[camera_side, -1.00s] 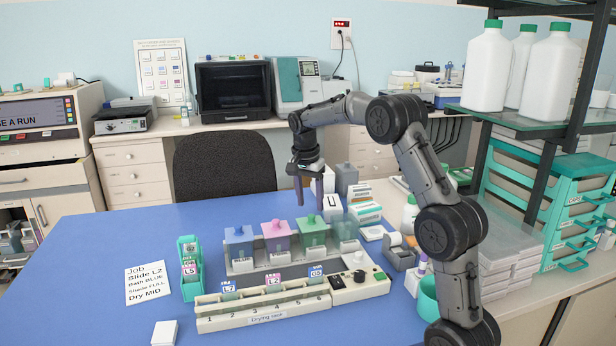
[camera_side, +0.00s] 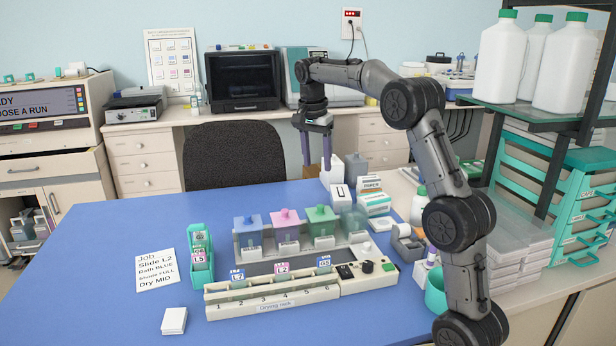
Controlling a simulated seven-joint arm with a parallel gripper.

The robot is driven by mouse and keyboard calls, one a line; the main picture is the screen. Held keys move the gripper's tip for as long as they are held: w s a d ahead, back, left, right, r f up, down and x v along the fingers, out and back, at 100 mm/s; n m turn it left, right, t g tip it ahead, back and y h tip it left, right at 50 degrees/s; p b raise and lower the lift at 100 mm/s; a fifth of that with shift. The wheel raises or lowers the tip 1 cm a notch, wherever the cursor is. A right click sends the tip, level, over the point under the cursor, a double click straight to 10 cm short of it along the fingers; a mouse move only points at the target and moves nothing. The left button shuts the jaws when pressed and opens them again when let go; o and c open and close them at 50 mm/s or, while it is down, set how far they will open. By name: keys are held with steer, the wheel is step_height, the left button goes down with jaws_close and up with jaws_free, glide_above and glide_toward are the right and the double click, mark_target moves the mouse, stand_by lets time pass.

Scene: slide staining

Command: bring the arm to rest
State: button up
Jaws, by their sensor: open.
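My gripper (camera_side: 317,168) is open and empty, pointing down above the back of the blue table. It is behind the staining baths and apart from them. The drying rack (camera_side: 272,301) lies at the front of the station with slides labelled L7 (camera_side: 238,278), L2 (camera_side: 283,271) and G5 (camera_side: 324,266) in it. Behind it stand the blue bath (camera_side: 249,229), the pink bath (camera_side: 285,225) and the green bath (camera_side: 321,222).
A teal slide holder (camera_side: 200,256) with a slide marked L5 stands left of the baths. Boxes (camera_side: 374,203) and a white bottle (camera_side: 418,206) stand right of my gripper. A shelf (camera_side: 535,118) with large bottles is at the right. The table's left side is mostly clear.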

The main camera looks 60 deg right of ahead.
steer(key=s+a+r+n+t, duration=0.2)
steer(key=s+a+r, duration=0.3)
steer(key=a, duration=0.3)
steer(key=s+a+r+n+t, duration=0.1)
steer(key=s+a+r+n, duration=0.2)
steer(key=s+a+r, duration=0.35)
steer(key=s+a+f+n+t+y, duration=0.1)
steer(key=s+a+f+n, duration=0.4)
steer(key=s+f+n, duration=0.1)
steer(key=s+a+f+n+t, duration=0.1)
steer(key=s+a+f+n, duration=0.4)
steer(key=f, duration=0.5)
steer(key=shift+s+a+f+n+t+y, duration=0.35)
steer(key=shift+s+n, duration=0.65)
steer(key=shift+s, duration=0.4)
steer(key=shift+r, duration=0.1)
